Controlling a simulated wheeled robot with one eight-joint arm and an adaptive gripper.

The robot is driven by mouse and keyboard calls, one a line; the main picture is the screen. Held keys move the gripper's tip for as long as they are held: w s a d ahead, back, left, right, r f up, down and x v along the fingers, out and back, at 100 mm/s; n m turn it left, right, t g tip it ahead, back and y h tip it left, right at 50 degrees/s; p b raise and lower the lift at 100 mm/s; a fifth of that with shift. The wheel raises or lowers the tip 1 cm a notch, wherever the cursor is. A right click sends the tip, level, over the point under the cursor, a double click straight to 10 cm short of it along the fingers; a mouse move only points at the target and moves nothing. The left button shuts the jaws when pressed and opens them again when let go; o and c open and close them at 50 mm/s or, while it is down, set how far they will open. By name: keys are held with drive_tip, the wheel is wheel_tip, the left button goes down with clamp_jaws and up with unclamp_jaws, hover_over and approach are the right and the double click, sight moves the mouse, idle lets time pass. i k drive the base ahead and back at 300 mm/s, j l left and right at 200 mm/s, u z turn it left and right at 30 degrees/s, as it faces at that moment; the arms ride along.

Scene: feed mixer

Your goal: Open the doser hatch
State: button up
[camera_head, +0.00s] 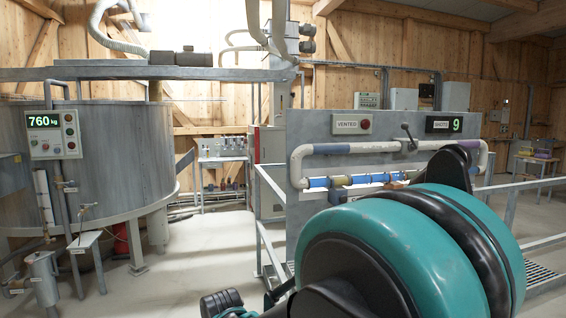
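I cannot clearly make out a doser hatch. A small grey metal canister (41,277) with a label stands low at the left, beside the large grey tank (125,150); I cannot tell whether it is the doser. The grey panel (300,135) at the centre carries a "VENTED" sign with a red button (365,124), a small black lever (408,137) and a "SHOTS 9" display (444,124). My teal and black arm fills the lower right and hides part of this panel. Dark parts at the bottom edge may belong to my gripper (272,296); its fingers cannot be told apart.
A control box (55,134) reading 760 kg stands before the tank. A pale padded pipe (300,165) and a blue tube (340,181) run along the panel. Grey railings (268,215) stand left of it. Pale floor (205,260) lies open between tank and railings.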

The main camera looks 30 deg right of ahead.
sight(272, 143)
drive_tip(key=i+l+z, duration=0.25)
drive_tip(key=i, duration=0.5)
drive_tip(key=i+z, duration=0.25)
drive_tip(key=i, duration=4.3)
